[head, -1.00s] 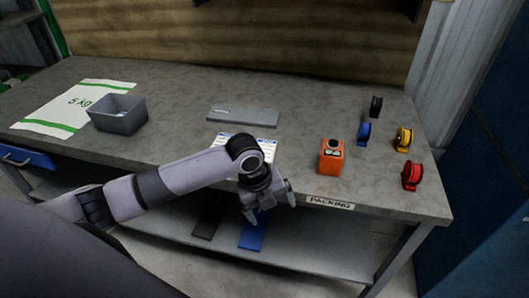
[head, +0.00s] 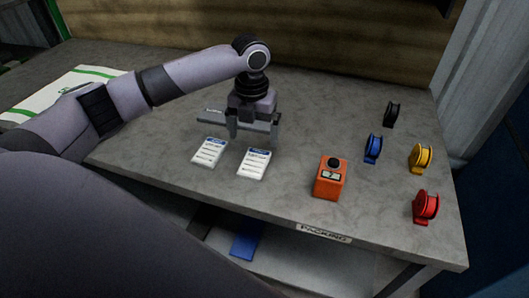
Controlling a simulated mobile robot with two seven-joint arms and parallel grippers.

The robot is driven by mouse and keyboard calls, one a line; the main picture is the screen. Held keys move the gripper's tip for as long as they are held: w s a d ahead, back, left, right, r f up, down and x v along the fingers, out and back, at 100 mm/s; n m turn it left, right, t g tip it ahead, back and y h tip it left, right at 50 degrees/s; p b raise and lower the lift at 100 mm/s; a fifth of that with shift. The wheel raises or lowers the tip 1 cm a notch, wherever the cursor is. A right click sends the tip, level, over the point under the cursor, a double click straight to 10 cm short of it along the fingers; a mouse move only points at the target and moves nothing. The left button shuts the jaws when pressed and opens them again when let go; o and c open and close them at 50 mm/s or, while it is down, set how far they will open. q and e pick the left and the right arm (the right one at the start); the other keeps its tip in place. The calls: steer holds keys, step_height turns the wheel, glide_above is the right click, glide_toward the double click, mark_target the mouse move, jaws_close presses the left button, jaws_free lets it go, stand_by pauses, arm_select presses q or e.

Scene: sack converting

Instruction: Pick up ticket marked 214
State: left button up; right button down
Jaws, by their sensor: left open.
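Two white tickets with blue headers lie flat on the grey table, the left ticket (head: 210,152) and the right ticket (head: 254,164). Their print is too small to read, so I cannot tell which is marked 214. My left gripper (head: 253,138) is open and empty, pointing down just above and behind the tickets. Its fingers are spread, one near the gap between the tickets and one behind the right ticket. My right gripper is not in view.
An orange device (head: 330,178) stands right of the tickets. Black (head: 391,113), blue (head: 373,148), yellow (head: 421,157) and red (head: 426,206) tape dispensers stand at the right. The table front between tickets and PACKING label (head: 324,233) is clear.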

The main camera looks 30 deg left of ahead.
mark_target(256, 158)
arm_select(q)
steer(key=f, duration=0.7)
steer(key=shift+s+d, duration=0.1)
steer(key=shift+d, duration=0.2)
steer(key=shift+r, duration=0.1)
steer(key=c, duration=1.2)
steer(key=shift+o, duration=0.2)
